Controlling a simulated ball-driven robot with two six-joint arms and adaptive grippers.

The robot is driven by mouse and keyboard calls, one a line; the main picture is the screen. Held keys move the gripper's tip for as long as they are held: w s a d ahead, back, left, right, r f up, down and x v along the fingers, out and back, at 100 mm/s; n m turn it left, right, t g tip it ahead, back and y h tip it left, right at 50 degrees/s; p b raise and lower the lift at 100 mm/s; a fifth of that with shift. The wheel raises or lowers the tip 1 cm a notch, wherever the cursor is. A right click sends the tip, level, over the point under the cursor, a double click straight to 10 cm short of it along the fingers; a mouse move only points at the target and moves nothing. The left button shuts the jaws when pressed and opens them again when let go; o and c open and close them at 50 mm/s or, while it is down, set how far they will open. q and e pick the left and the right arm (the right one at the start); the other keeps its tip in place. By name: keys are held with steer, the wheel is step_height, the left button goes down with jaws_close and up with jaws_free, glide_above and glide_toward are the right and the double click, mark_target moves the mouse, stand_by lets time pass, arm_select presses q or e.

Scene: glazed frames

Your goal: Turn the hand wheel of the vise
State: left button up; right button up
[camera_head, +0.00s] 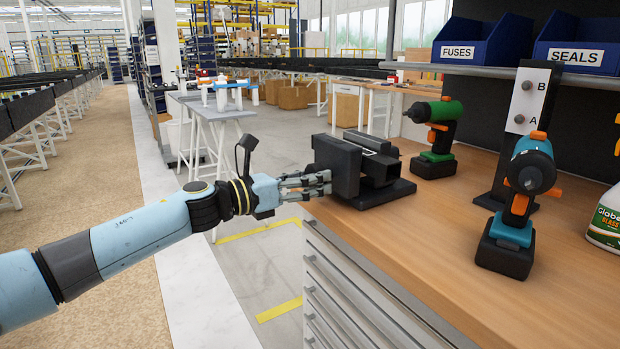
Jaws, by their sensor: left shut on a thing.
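The dark vise (345,166) stands on the left edge of the wooden workbench. Its block-shaped jaws and flat base show. My left gripper (322,183) reaches in from the left at the vise's near left side, beside the bench edge. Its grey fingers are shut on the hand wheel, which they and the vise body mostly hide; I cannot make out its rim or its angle. My right gripper is out of view.
On the workbench (430,235) stand a green drill (437,135) and a blue drill (520,190), right of the vise. A dark stand (515,140) marked A and B is behind. Blue bins labelled FUSES (475,35) and SEALS (580,38) sit on a shelf above. Drawers lie below the bench edge.

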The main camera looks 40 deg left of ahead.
arm_select(q)
steer(key=n+p, duration=0.5)
steer(key=n, duration=0.4)
steer(key=n+p, duration=0.5)
steer(key=n, duration=0.5)
steer(key=n+p, duration=0.5)
steer(key=n, duration=0.4)
steer(key=shift+r+n, duration=0.3)
steer(key=shift+r, duration=0.1)
steer(key=o, duration=1.2)
steer(key=shift+w+d+f, duration=0.1)
steer(key=shift+w, duration=0.05)
